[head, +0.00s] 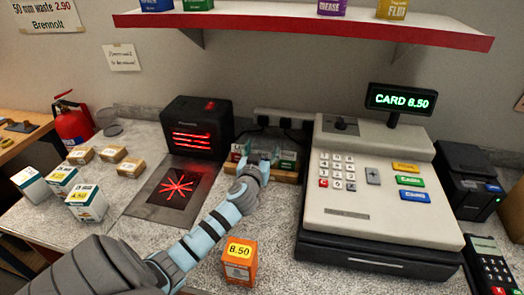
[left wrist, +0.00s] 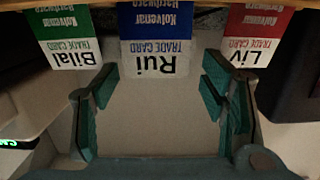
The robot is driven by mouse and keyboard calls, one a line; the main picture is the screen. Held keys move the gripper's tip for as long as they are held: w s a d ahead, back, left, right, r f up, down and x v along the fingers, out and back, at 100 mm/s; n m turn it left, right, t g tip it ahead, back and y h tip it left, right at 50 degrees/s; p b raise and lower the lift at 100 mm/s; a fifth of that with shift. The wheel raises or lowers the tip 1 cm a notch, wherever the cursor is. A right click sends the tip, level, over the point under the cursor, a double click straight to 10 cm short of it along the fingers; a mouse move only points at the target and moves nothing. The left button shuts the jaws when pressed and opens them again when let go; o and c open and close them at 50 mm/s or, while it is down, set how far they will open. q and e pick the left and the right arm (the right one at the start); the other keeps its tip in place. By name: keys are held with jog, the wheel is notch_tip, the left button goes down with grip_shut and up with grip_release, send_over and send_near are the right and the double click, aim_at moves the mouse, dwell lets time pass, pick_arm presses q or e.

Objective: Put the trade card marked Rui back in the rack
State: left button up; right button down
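The trade card marked Rui (left wrist: 155,48) is blue and white and shows upside down in the left wrist view. It stands in line between the green Bilal card (left wrist: 66,35) and the red Liv card (left wrist: 252,35), reaching slightly further toward my gripper than they do. Its far end runs to the wooden rack (head: 287,176) at the back of the counter; the seating there is hidden. My left gripper (head: 262,156) is at the rack. Its fingers (left wrist: 160,88) are spread wide, on either side of the Rui card's near end, with gaps to it. My right gripper is out of view.
The cash register (head: 375,165) stands close right of the rack, and a black scanner (head: 197,128) with red light stands left. Small boxes (head: 87,203) stand at left. A red-edged shelf (head: 300,24) hangs above.

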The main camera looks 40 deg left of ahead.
pick_arm(q)
notch_tip(320, 180, up, 10)
dwell(0.5)
dwell(0.5)
